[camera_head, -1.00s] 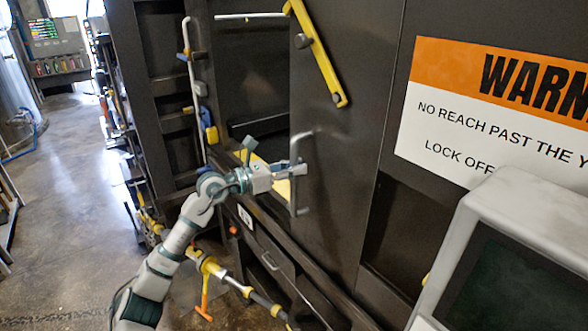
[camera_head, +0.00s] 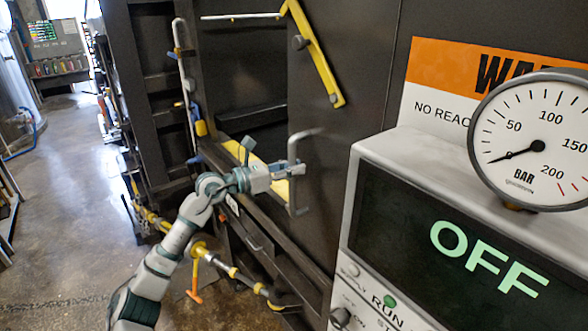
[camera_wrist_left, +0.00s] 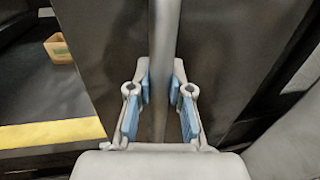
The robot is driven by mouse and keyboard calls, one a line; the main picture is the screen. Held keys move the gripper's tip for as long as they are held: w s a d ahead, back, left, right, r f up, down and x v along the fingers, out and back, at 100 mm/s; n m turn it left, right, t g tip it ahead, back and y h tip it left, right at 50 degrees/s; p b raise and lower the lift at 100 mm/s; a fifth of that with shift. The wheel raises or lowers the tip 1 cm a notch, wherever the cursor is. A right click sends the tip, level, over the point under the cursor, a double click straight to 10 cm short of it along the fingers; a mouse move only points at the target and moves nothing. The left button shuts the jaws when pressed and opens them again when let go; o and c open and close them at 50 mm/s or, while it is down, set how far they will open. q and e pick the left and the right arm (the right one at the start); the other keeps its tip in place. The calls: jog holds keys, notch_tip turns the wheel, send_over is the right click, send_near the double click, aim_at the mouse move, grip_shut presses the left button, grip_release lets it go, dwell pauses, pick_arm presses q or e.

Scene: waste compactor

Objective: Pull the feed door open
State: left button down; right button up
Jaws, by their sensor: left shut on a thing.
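The feed door (camera_head: 345,150) is a dark metal panel with a grey bar handle (camera_head: 292,150) near its left edge. A dark opening (camera_head: 255,115) with a yellow lower edge shows left of the door. My left gripper (camera_head: 294,169) is shut on the upright bar of the handle. In the left wrist view the bar (camera_wrist_left: 163,50) runs between the blue pads of my left gripper (camera_wrist_left: 160,118). The inner contact of the pads is hard to see. My right gripper is not in view.
A control box (camera_head: 400,190) with an "OFF" screen and a pressure gauge (camera_head: 540,135) stand close at the right. A yellow lever (camera_head: 318,55) sits above the handle. Yellow tubing (camera_head: 215,262) is below my arm. A small tan box (camera_wrist_left: 59,48) lies inside the opening. Floor (camera_head: 65,190) is clear at left.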

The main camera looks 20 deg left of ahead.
pick_arm(q)
jog(key=c, duration=1.1)
grip_release()
jog(key=shift+s+r, duration=0.15)
jog(key=shift+r, duration=0.15)
jog(key=shift+o, duration=0.2)
jog(key=v, duration=1.2)
jog(key=shift+f, duration=0.2)
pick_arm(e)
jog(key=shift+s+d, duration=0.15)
